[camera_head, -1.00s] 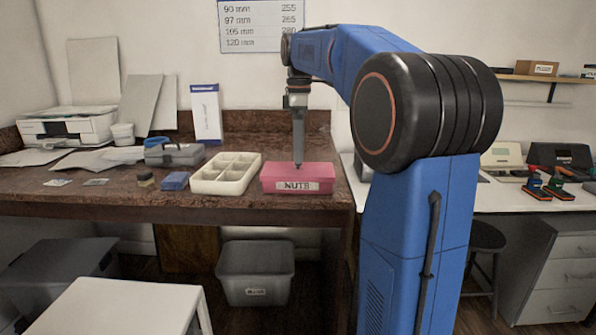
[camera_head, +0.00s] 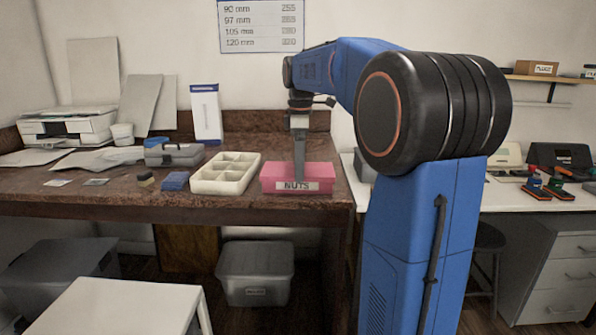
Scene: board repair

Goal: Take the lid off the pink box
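The pink box (camera_head: 318,186) with a white NUTS label sits near the right end of the brown workbench. Its pink lid (camera_head: 276,168) is on it. My gripper (camera_head: 299,178) points straight down over the middle of the lid, its fingertips at or just above the lid top. I see the fingers nearly edge-on, so their opening and any grip on the lid cannot be made out.
A cream compartment tray (camera_head: 252,179) stands close to the left of the box. Blue sponges (camera_head: 175,181) and a grey case (camera_head: 174,155) lie farther left. The brown workbench (camera_head: 110,199) has free room at its front left. A white box (camera_head: 206,113) stands behind.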

